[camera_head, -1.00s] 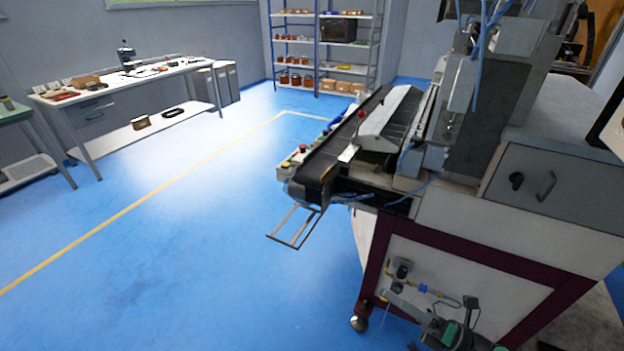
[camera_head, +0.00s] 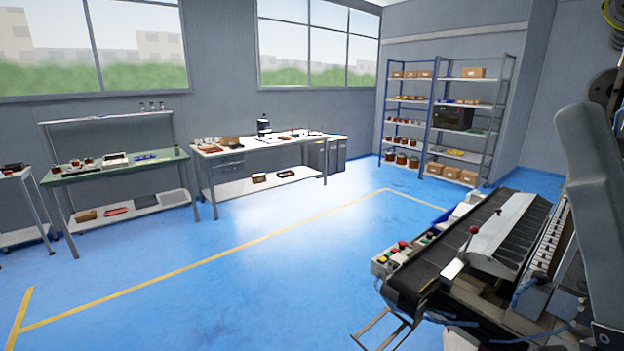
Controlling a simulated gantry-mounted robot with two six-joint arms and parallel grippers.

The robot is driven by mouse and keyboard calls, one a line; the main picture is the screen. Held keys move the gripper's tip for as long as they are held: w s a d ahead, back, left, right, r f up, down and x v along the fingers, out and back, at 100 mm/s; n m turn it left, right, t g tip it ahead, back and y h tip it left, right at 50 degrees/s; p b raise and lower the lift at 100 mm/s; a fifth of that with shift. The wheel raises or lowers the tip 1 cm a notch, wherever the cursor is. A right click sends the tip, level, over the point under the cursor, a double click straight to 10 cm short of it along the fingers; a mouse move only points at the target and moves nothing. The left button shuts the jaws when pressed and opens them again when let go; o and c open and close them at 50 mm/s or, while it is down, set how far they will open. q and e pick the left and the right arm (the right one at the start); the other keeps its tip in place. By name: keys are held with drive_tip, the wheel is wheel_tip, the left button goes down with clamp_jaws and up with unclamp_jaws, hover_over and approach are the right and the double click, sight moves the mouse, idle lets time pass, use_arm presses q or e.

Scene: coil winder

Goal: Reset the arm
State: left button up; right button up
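Neither of my grippers shows in the head view, so their state and position are hidden. The coil winder (camera_head: 505,225) stands at the lower right. Its dark conveyor belt (camera_head: 452,255) slopes up and away to the right. A row of control buttons (camera_head: 395,253) runs along its left side. A metal frame (camera_head: 377,330) sticks out from its near end. A large grey rounded body (camera_head: 600,170) fills the right edge; I cannot tell whether it belongs to the machine.
A green-topped bench (camera_head: 115,172) stands at the left and a white-topped bench (camera_head: 265,147) behind the middle, both holding small items. Blue-framed shelves (camera_head: 432,108) with boxes stand at the back right. The blue floor (camera_head: 230,290) between them is clear.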

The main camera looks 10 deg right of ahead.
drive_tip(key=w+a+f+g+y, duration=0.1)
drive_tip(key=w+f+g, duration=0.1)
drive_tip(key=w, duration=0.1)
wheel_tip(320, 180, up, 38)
drive_tip(key=p, duration=3.8)
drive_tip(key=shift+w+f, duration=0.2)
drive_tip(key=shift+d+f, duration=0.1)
